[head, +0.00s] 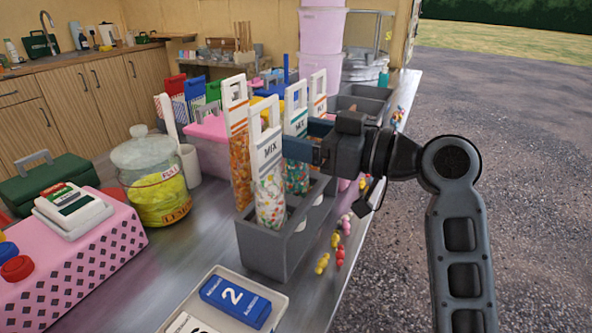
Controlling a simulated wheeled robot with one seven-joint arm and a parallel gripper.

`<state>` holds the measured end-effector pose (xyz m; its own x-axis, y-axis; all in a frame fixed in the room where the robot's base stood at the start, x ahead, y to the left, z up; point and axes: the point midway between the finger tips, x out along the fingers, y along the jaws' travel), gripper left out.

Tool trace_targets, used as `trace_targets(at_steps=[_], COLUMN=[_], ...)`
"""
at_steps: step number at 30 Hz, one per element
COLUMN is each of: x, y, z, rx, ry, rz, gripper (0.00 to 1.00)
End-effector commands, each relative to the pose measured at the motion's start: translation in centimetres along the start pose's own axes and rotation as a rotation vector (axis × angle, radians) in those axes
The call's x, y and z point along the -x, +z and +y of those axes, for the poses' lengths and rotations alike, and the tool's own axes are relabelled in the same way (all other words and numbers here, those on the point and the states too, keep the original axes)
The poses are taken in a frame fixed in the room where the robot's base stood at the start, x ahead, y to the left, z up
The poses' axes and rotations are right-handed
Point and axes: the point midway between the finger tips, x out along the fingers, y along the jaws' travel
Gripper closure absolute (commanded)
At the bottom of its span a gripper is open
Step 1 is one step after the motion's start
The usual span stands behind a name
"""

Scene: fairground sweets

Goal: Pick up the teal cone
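The teal cone (296,118) is a tall white-topped sweet bag with a cut-out handle, teal stripes and colourful sweets below. It stands upright in a grey rack (280,262), behind a dark-lettered MIX bag (268,170). My gripper (303,140) reaches in from the right at the teal cone's upper part. One finger crosses in front of the cone, hiding part of its middle, and the other shows behind its right side. Whether the fingers press on it I cannot tell.
An orange-striped bag (238,140) and another white-handled bag (318,97) share the rack. A sweet jar (152,178) and pink box (75,262) stand left. A tray (270,292) with a blue number block lies in front. Loose sweets (338,254) dot the counter edge.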

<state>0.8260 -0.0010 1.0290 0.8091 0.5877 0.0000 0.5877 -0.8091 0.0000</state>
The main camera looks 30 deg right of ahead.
Motion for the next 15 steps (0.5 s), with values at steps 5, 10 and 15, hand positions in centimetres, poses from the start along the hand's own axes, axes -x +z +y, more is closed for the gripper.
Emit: trace_targets(at_steps=[5, 10, 15], x=[0.0, 0.0, 0.0], y=[0.0, -0.2, -1.5], z=[0.0, 0.0, 0.0], rx=[0.000, 0.001, 0.003], ry=[0.000, 0.000, 0.001], rz=[0.000, 0.001, 0.003], gripper=[0.81, 0.81, 0.81])
